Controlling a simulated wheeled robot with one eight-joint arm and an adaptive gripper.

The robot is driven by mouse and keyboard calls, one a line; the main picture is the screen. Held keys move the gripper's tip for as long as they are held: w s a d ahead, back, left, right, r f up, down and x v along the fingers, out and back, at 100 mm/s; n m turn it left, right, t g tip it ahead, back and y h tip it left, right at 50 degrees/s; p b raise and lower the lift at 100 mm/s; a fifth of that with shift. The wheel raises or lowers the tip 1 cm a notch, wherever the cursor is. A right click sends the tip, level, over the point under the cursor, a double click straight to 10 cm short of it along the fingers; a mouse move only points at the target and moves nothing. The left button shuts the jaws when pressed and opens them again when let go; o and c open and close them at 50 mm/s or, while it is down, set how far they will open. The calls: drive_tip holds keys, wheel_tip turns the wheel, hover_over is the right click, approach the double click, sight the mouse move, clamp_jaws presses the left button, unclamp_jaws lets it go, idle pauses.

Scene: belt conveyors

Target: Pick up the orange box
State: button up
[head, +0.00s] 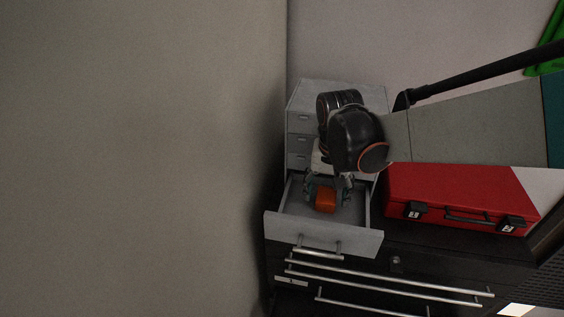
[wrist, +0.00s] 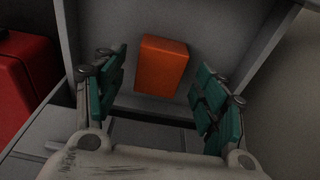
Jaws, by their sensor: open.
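The orange box (head: 325,199) lies inside the open bottom drawer (head: 322,235) of a small grey cabinet. In the wrist view the orange box (wrist: 162,66) sits ahead of the two fingers, close to one drawer wall. My gripper (head: 327,186) reaches down over the drawer from above. In the wrist view my gripper (wrist: 160,95) is open, with green finger pads on either side and an empty gap between them. The box appears in line with this gap, and I see no finger touching it. How far the fingertips are above the drawer floor is hard to tell.
A red case (head: 450,195) stands right of the drawer, on a black cabinet (head: 420,246) with metal handles. The grey cabinet (head: 300,125) rises behind the drawer. A bare wall (head: 140,160) is close on the left.

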drive_tip(key=shift+w+f+b, duration=0.2)
drive_tip(key=shift+f+b, duration=0.1)
drive_tip(key=shift+f, duration=0.7)
drive_tip(key=shift+r, duration=0.1)
drive_tip(key=c, duration=1.2)
drive_tip(key=shift+o, duration=0.2)
